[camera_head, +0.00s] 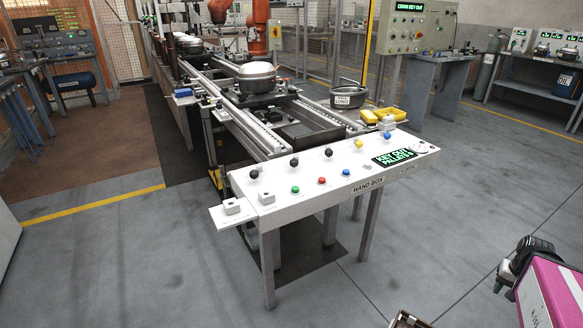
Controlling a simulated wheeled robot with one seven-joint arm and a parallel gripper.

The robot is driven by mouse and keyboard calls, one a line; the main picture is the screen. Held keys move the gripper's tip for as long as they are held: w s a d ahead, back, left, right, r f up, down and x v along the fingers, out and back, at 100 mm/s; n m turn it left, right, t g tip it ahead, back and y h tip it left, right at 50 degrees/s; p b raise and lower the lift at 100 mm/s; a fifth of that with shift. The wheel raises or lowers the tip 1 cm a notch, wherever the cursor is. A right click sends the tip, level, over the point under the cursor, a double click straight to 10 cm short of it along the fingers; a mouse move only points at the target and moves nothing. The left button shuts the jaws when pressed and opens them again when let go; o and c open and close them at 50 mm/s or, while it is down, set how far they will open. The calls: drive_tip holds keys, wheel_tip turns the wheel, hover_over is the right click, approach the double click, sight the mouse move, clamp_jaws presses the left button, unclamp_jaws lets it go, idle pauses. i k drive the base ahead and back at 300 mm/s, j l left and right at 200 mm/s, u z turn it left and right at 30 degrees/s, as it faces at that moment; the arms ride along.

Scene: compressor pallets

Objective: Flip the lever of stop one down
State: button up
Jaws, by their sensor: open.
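The white hand box (310,183) stands on grey legs in the middle of the view. Its top carries a row of ball-topped levers: a black one at the left (254,174), a second black one (294,162), a third black one (328,153), a yellow one (359,144) and a blue one (387,135). Their small labels are unreadable, so I cannot tell which belongs to stop one. My gripper (503,278) appears at the lower right, dark, partly seen, open and empty. It is well apart from the hand box.
Green (295,189), red (322,181) and blue (346,172) buttons sit before the levers. A green-lit display (394,157) reads about key out and pallets. The conveyor (225,100) runs behind, carrying a silver compressor (256,77). Floor in front is mostly clear.

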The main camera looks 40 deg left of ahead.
sight(254, 174)
drive_tip(key=i+l+u, duration=0.15)
drive_tip(key=u, duration=0.25)
drive_tip(key=i+l+u, duration=0.2)
drive_tip(key=u, duration=0.25)
